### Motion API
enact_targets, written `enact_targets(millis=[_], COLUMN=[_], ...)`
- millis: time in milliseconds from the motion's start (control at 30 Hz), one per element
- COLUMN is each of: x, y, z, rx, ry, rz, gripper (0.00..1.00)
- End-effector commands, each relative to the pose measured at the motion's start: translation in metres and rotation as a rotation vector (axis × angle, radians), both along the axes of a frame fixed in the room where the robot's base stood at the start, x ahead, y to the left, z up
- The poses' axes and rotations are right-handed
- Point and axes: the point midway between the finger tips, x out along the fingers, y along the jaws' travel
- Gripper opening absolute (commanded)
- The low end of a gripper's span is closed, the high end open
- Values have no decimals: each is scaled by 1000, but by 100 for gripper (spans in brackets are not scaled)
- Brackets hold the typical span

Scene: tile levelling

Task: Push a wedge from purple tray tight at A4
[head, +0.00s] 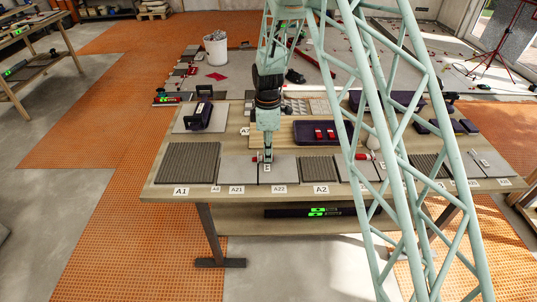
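The purple tray (345,142) lies on the table behind the row of tiles, with red wedges (318,134) in it. My gripper (268,160) points down at the seam between the grey tile over label A21 (237,173) and the one over A22 (280,176). Its fingers are too small to show whether they are open or shut. A small red spot (255,157) shows beside the fingertips; I cannot tell whether it is a held wedge. A small label (267,168) sits at this seam, too small to read surely; I cannot make out A4 elsewhere.
Ribbed dark tiles lie over A1 (187,163) and A2 (318,169). A dark device (198,117) stands on a tile at the left back. A red-handled tool (362,156) lies right of A2. My lattice column hides part of the table's right side.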

Motion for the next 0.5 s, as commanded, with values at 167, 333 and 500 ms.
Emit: enact_targets(millis=[167,333,500], x=[0,0,0], y=[2,3,5], z=[0,0,0], rx=[0,0,0], ry=[0,0,0], rz=[0,0,0], gripper=[7,7,7])
